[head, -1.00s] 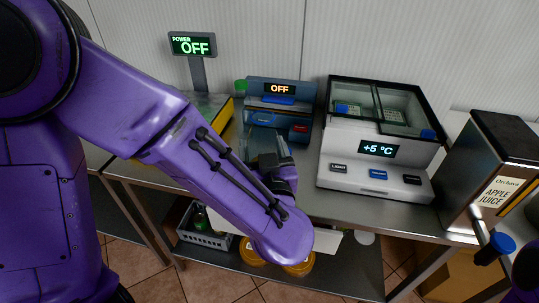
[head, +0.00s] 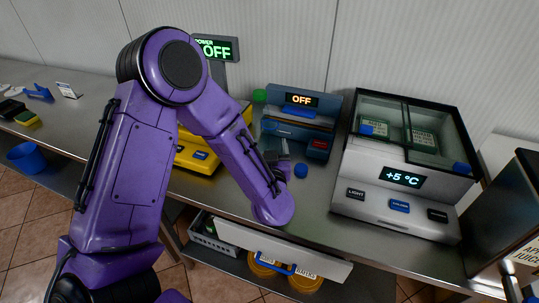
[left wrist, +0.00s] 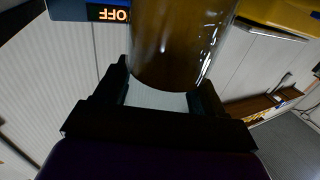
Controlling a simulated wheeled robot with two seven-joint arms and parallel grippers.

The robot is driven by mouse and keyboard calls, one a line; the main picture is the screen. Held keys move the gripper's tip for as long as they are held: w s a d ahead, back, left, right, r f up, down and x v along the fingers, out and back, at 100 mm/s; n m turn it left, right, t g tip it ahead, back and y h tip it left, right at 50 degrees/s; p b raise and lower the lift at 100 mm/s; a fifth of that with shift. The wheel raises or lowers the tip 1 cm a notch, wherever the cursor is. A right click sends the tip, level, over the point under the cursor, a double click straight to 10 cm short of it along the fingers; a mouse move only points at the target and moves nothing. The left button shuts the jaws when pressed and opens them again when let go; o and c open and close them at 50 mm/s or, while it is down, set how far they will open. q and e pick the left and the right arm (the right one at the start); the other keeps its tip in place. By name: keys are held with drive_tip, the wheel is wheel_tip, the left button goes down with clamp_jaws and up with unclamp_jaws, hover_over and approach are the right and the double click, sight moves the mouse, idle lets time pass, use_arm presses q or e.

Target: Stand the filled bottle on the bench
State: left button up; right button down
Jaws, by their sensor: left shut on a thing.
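The bottle (left wrist: 178,40) shows in the left wrist view as a glossy, dark amber-brown cylinder. It sits between the two black fingers of my left gripper (left wrist: 160,92), which is shut on it. The bottle's top end in that picture runs out of the frame. In the head view my left gripper (head: 283,152) is low over the bench (head: 320,216), in front of the blue machine. My purple forearm hides most of it, and I cannot make out the bottle or whether it touches the bench. My right gripper is not in view.
A small blue round thing (head: 301,170) is beside my left gripper. The blue machine (head: 302,118) reads OFF. A chiller (head: 400,205) reading +5 °C stands right of it, then a juice dispenser (head: 518,225). A yellow device (head: 195,160) is on the left.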

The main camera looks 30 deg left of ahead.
use_arm(q)
drive_tip(key=f, duration=0.3)
drive_tip(key=shift+s+a+f, duration=0.1)
drive_tip(key=shift+a+f, duration=0.1)
drive_tip(key=shift+a, duration=0.05)
drive_tip(key=shift+w+f, duration=0.1)
drive_tip(key=shift+w, duration=0.15)
drive_tip(key=shift+s+f, duration=0.1)
drive_tip(key=shift+s, duration=0.05)
drive_tip(key=o, duration=1)
drive_tip(key=shift+s+d+r, duration=0.1)
drive_tip(key=shift+d+r, duration=0.05)
drive_tip(key=shift+r, duration=0.05)
drive_tip(key=b+v, duration=0.3)
drive_tip(key=v, duration=0.8)
drive_tip(key=shift+s+d, duration=0.15)
drive_tip(key=shift+s, duration=0.2)
